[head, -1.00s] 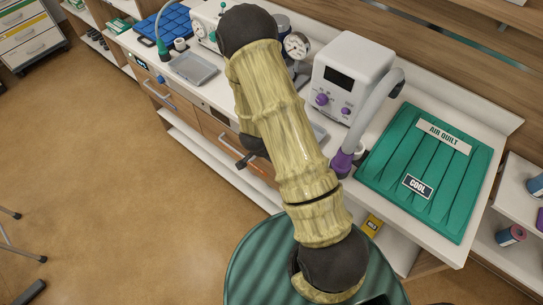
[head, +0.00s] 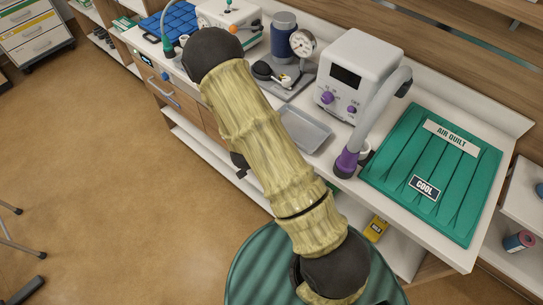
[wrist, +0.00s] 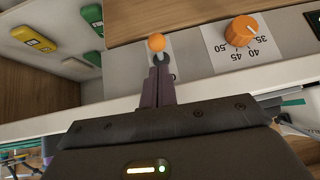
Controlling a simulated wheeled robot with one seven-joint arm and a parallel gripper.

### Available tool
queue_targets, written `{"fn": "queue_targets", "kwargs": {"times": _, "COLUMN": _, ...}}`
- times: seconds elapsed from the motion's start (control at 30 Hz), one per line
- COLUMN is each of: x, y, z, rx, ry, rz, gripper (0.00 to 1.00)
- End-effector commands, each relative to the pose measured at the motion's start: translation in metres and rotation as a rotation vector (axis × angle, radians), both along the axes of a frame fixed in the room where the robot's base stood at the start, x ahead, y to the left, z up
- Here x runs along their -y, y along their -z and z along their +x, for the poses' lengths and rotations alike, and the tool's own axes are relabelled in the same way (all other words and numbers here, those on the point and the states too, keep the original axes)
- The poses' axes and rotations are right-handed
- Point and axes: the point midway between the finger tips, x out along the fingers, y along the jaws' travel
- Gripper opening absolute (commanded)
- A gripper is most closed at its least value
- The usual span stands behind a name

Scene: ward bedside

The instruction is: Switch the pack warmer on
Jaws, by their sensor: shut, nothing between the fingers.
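In the wrist view, an orange ball-tipped lever (wrist: 157,42) stands out from a panel on the front of the counter. Beside it is an orange dial (wrist: 242,31) on a pale plate with numbers from 35 to 50, which appear upside down. I take these as the pack warmer's controls, though no name shows. My gripper (wrist: 161,72) is shut and empty, its fingertips right at the lever's short stem. I cannot tell whether they touch, nor the lever's on or off position.
The counter holds a white unit with purple knobs (head: 358,75), a grey hose (head: 380,115), a green air quilt (head: 425,165), a grey tray (head: 305,130) and a gauge stand (head: 285,82). Yellow and green boxes (wrist: 35,38) show in the wrist view.

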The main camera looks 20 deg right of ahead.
Motion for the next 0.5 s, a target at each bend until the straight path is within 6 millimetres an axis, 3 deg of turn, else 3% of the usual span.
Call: {"fn": "queue_targets", "kwargs": {"times": 0.5, "x": -0.0034, "y": -0.0063, "z": -0.0011, "rx": -0.001, "ry": -0.002, "rz": 0.000, "gripper": 0.00}}
